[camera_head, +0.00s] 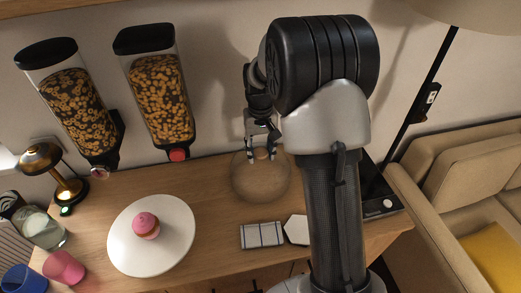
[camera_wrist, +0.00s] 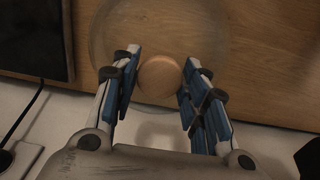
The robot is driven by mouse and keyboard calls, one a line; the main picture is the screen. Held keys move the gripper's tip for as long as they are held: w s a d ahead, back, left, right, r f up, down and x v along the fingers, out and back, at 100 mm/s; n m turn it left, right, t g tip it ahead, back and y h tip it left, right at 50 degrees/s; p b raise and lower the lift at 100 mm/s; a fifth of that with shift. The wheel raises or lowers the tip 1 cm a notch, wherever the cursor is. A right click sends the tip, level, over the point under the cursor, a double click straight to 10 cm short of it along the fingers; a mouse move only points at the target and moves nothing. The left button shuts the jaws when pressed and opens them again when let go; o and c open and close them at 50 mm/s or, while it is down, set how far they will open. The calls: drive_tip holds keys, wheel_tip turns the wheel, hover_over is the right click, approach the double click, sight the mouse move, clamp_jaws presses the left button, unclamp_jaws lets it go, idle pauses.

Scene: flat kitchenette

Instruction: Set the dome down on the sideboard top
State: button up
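The clear glass dome (camera_head: 262,183) with a round wooden knob is upright over the back of the wooden sideboard top (camera_head: 210,262), right of the plate. In the wrist view the knob (camera_wrist: 159,80) sits between the two blue-padded fingers, and the dome's faint round rim shows around it. My gripper (camera_head: 263,146) comes down from above and its fingers close on the knob from both sides. The dome's lower rim is at or very near the wood; I cannot tell whether it touches.
A white plate (camera_head: 120,254) with a pink cupcake (camera_head: 146,225) is to the left. A checked cloth (camera_head: 262,235) and a white hexagonal piece (camera_head: 297,229) lie in front. Two cereal dispensers (camera_head: 158,95) hang behind. A brass lamp (camera_head: 58,178), a glass jar and cups stand far left.

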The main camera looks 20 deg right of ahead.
drive_tip(key=shift+o, duration=1.4)
wheel_tip(320, 180, up, 8)
drive_tip(key=p, duration=0.3)
drive_tip(key=s+a+r+n+t, duration=0.1)
drive_tip(key=s+a+r, duration=0.2)
drive_tip(key=s+r, duration=0.35)
drive_tip(key=s+a+r+t, duration=0.1)
drive_tip(key=s+a+r, duration=0.3)
drive_tip(key=s+r, duration=0.25)
drive_tip(key=s+a+t, duration=0.1)
drive_tip(key=s, duration=0.6)
drive_tip(key=s+a+f+n+t, duration=0.1)
drive_tip(key=s+a, duration=0.1)
drive_tip(key=s, duration=0.6)
drive_tip(key=shift+a+f+t, duration=0.25)
drive_tip(key=shift+f+t, duration=0.05)
